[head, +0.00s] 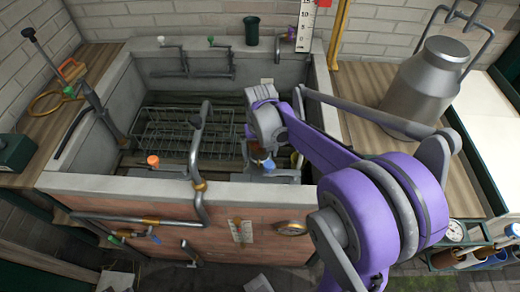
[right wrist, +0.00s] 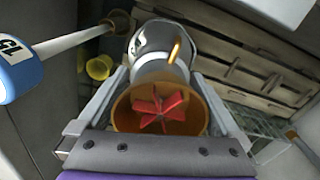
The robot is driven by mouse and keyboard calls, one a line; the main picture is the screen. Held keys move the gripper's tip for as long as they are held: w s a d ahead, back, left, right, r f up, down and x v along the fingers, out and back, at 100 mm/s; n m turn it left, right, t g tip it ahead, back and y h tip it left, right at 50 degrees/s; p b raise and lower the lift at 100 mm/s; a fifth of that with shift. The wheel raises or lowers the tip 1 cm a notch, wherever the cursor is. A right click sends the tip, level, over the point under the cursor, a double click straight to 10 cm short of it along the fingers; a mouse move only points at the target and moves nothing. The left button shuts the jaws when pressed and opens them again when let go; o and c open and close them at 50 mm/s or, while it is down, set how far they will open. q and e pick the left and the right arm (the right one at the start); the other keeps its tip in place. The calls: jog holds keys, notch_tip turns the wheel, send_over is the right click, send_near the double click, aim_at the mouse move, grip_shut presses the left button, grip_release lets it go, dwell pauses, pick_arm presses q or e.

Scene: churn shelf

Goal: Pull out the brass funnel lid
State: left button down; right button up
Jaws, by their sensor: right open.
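In the right wrist view, a brass-brown round funnel-like piece (right wrist: 198,112) with red vanes (right wrist: 160,108) inside faces the camera. It appears to sit on the end of a shiny steel body (right wrist: 150,40). I take it for the brass funnel lid. My right gripper (right wrist: 160,77) is open, with one finger on each side of the piece and neck. I cannot tell whether the fingers touch it. In the head view, my purple right arm reaches down into the grey basin (head: 110,185) and hides most of that spot. My left gripper is not in view.
A wire rack (head: 185,132) lies in the basin, left of my arm. A grey bent pipe (head: 195,150) rises over its front edge. A large metal can (head: 425,85) stands on the right counter. A blue-and-white cylinder (right wrist: 18,70) is close by in the right wrist view.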

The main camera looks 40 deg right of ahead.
jog(key=shift+c, duration=0.2)
